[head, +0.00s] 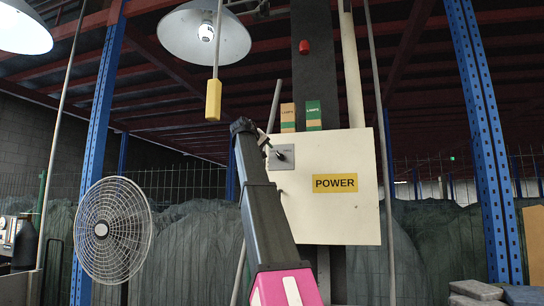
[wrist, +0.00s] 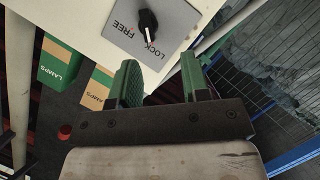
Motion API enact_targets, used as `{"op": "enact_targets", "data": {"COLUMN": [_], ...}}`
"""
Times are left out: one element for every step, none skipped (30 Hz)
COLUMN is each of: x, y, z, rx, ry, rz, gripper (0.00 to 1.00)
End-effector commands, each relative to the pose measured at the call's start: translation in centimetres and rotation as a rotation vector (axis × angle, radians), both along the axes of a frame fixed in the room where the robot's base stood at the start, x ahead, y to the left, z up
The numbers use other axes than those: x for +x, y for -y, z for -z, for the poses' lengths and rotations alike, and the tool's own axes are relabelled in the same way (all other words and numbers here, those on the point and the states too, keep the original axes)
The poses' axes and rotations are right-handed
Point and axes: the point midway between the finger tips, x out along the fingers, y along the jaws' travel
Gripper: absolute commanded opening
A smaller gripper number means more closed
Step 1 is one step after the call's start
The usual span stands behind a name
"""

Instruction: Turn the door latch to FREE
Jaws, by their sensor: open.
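The door latch is a black knob (wrist: 147,20) on a grey plate (wrist: 171,28) marked FREE and LOCK in the wrist view. The knob's white pointer tip lies at the word LOCK. In the head view the latch (head: 281,155) is small, near the left edge of the cream door marked POWER (head: 350,210). My gripper (wrist: 162,78) is open and empty, its two green fingers apart, with the knob beyond the fingertips and not between them. In the head view my gripper (head: 252,131) is at the cabinet's upper left corner, partly hidden by my arm.
Two LAMPS boxes, one green (head: 313,115) and one tan (head: 287,117), stand on top of the cabinet. A yellow pull handle (head: 213,100) hangs to the left. A round fan (head: 113,230) stands further left. Wire mesh (wrist: 265,60) lies beyond the door edge.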

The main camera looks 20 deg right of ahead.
Motion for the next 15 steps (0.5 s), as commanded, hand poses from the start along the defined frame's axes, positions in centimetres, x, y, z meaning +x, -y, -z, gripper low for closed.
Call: {"op": "enact_targets", "data": {"x": [-0.4,-0.6,-0.8,-0.9,-0.9,-0.8,-0.7,-0.5,-0.2,0.0,0.3,0.7,1.1,1.4,1.9], "y": [0.1,0.1,0.2,0.3,0.3,0.5,0.7,0.9,1.2,1.5,1.8,2.3,2.7,3.1,3.7], "z": [-1.4,-1.8,-2.2,-2.4,-2.5,-2.5,-2.4,-2.4,-2.2,-2.1,-2.0,-1.8,-1.7,-1.5,-1.3], "rx": [-0.006,-0.009,-0.013,-0.014,-0.015,-0.016,-0.016,-0.016,-0.016,-0.016,-0.015,-0.015,-0.015,-0.015,-0.015], "ry": [0.009,0.012,0.014,0.015,0.016,0.017,0.017,0.016,0.017,0.017,0.016,0.016,0.016,0.015,0.016], "rz": [0.005,0.008,0.01,0.012,0.012,0.013,0.013,0.014,0.013,0.013,0.012,0.013,0.013,0.014,0.014], "gripper": [0.43,0.43,0.43,0.43,0.43,0.43,0.43,0.43,0.43,0.43,0.43,0.43,0.43,0.43,0.43]}}
